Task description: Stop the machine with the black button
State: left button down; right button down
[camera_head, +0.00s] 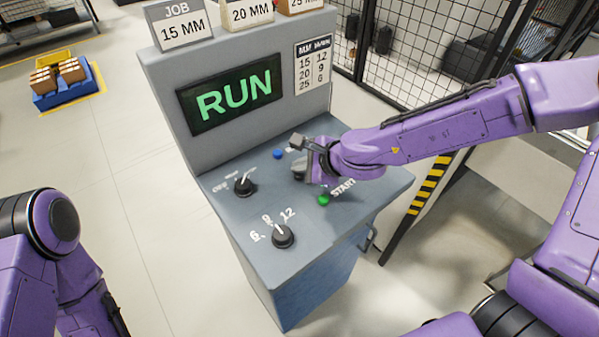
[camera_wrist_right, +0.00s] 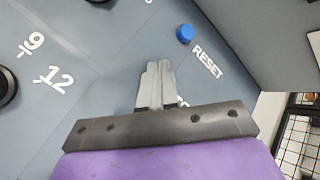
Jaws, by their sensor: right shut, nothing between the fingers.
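The machine's control panel (camera_head: 237,215) slopes below a screen (camera_head: 230,95) that reads RUN in green. My right gripper (camera_head: 299,170) is over the right part of the panel, with its fingers shut and empty. In the right wrist view its fingertips (camera_wrist_right: 158,66) point at the panel; I cannot tell whether they touch it. A green button (camera_head: 323,200) marked START is just below the gripper. A blue button (camera_head: 278,154) is to its upper left, marked RESET in the wrist view (camera_wrist_right: 185,34). My left gripper is out of view.
Two black knobs stand on the panel: a selector (camera_head: 245,186) and a 6-9-12 dial (camera_head: 283,236). Job signs (camera_head: 181,26) stand on top of the machine. A mesh fence (camera_head: 420,60) and a striped post (camera_head: 427,187) are at the right. Open floor lies left.

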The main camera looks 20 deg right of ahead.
aim_at(302, 176)
jog(key=shift+f+b, duration=0.3)
jog(key=shift+f, duration=0.15)
dwell(0.5)
jog(key=shift+r+p, duration=0.95)
jog(key=shift+p, duration=0.1)
notch_tip(302, 176, up, 3)
jog(key=p, duration=0.3)
jog(key=shift+r, duration=0.15)
jog(key=shift+r+p, duration=0.85)
jog(key=shift+r, duration=0.05)
jog(key=shift+f, duration=0.1)
jog(key=shift+d, duration=0.1)
